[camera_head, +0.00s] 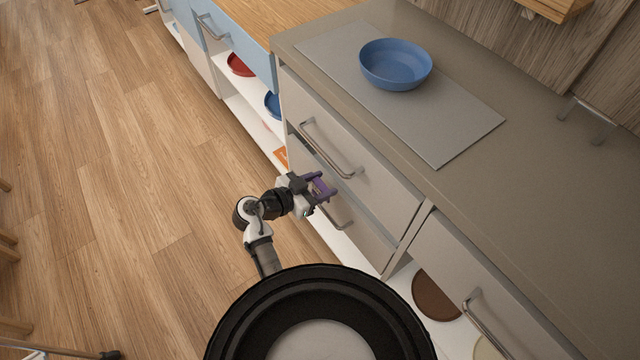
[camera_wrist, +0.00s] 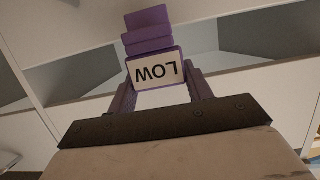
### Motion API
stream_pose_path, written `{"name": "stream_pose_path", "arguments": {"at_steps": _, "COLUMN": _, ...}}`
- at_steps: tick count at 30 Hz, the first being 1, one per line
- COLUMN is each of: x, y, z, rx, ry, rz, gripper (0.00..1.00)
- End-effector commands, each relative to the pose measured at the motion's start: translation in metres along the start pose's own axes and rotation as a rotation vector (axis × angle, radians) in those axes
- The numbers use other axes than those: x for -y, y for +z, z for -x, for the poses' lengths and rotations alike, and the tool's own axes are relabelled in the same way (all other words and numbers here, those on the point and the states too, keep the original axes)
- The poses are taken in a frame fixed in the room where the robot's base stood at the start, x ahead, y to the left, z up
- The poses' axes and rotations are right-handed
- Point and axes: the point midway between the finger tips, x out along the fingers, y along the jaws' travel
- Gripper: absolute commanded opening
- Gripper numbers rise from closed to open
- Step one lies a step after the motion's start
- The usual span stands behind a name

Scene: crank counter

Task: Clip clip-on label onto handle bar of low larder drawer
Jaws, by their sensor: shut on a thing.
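The clip-on label (camera_wrist: 156,72) is purple, with a white face reading LOW, upside down in the wrist view. My gripper (camera_head: 320,188) is shut on it, with a purple finger on each side. In the head view the gripper is in front of the pale drawers, beside the lower front. The lower drawer's handle bar (camera_head: 341,217) is a metal bar just below and right of the gripper, its left part hidden by the gripper. Whether the label touches anything is not clear. I cannot make out this bar near the label in the wrist view.
The upper drawer's handle (camera_head: 330,150) juts out just above my gripper. The countertop (camera_head: 540,160) carries a grey mat (camera_head: 450,135) and a blue bowl (camera_head: 395,64). An open shelf with a brown plate (camera_head: 436,295) is at right. The wooden floor (camera_head: 110,200) at left is mostly clear.

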Motion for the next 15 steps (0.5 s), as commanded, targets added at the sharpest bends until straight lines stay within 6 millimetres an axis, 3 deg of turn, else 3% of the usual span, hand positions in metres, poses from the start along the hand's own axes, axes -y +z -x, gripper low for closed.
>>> {"name": "stream_pose_path", "arguments": {"at_steps": 7, "x": 0.0, "y": 0.002, "z": -0.001, "rx": -0.003, "ry": 0.001, "rz": 0.0, "gripper": 0.28}}
{"name": "stream_pose_path", "arguments": {"at_steps": 15, "x": 0.0, "y": 0.028, "z": -0.009, "rx": -0.003, "ry": 0.001, "rz": 0.001, "gripper": 0.28}}
